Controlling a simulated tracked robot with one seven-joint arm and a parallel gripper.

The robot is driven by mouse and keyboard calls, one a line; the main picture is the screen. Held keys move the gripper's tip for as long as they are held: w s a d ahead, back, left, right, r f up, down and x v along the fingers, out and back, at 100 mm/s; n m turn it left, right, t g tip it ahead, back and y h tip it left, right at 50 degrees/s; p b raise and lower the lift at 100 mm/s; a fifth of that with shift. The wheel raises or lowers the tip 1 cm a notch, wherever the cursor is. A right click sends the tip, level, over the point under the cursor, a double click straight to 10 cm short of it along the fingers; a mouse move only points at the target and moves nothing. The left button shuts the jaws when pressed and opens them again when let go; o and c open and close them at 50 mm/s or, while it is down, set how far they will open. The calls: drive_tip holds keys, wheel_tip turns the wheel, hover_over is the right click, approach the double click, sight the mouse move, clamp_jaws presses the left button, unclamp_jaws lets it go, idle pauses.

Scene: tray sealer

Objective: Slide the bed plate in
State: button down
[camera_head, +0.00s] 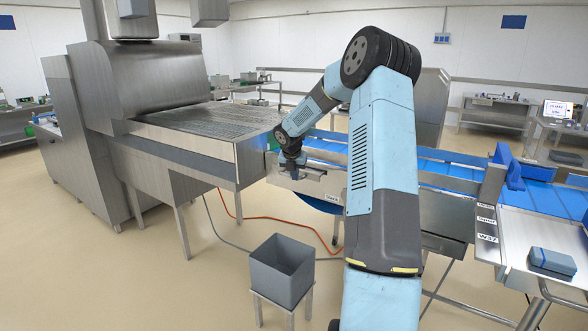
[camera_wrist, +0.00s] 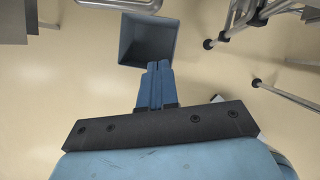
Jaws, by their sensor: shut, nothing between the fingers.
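My gripper (camera_head: 300,170) is at the near side of the blue conveyor, just right of the big steel machine's end. In the wrist view its two blue fingers (camera_wrist: 155,85) are together, with nothing between them. A metal side panel (camera_head: 325,188) of the conveyor stands right by my gripper in the head view. The pictures do not settle whether my gripper touches it. I cannot clearly pick out the bed plate; my arm hides part of the conveyor around there.
A grey bin (camera_head: 283,272) on a stand sits on the floor below; it also shows in the wrist view (camera_wrist: 148,40). An orange cable (camera_head: 285,220) crosses the floor. A steel side table (camera_head: 530,238) at right carries a blue-grey block (camera_head: 553,261). The floor at front left is clear.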

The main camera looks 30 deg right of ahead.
drive_tip(key=w+d+f, duration=0.3)
drive_tip(key=w, duration=0.1)
drive_tip(key=shift+d, duration=0.3)
drive_tip(key=shift+w+f, duration=0.1)
